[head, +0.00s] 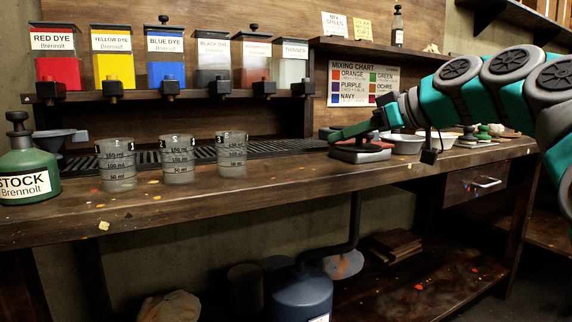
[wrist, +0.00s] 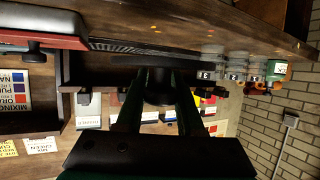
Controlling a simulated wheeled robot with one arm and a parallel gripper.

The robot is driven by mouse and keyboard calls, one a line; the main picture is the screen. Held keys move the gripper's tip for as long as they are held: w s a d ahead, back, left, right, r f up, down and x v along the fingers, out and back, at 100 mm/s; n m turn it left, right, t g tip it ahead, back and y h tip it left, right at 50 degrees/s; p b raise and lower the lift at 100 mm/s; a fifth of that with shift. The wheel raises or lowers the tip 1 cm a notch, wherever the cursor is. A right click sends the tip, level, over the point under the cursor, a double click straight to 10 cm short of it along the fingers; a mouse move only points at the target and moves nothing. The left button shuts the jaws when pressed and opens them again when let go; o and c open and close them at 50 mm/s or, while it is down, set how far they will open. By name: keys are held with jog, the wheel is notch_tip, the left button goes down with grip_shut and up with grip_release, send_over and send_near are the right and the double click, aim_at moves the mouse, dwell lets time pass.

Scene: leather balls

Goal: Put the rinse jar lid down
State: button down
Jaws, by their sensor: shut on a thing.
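My gripper (head: 336,136) reaches left and slightly down over the right half of the workbench. In the wrist view, my gripper (wrist: 159,95) has its two dark green fingers on either side of a dark, rounded piece, which I take to be the rinse jar lid (wrist: 158,87). It is shut on this piece. The lid's outline is hard to make out against the dark background. In the head view I cannot clearly tell the lid from my fingers and the things behind them.
A low grey and red device (head: 360,152) sits just below my gripper. Three graduated beakers (head: 177,158) and the green stock bottle (head: 28,165) stand left. The front bench strip (head: 270,190) is clear.

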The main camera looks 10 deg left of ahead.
jog(key=p, duration=0.2)
send_over(296, 163)
jog(key=shift+w+f, duration=0.2)
jog(key=shift+f, duration=0.4)
jog(key=shift+f+b, duration=0.75)
jog(key=shift+f, duration=1.05)
jog(key=shift+f, duration=0.1)
jog(key=shift+f+b, duration=0.3)
jog(key=shift+b, duration=0.2)
jog(key=shift+f, duration=0.15)
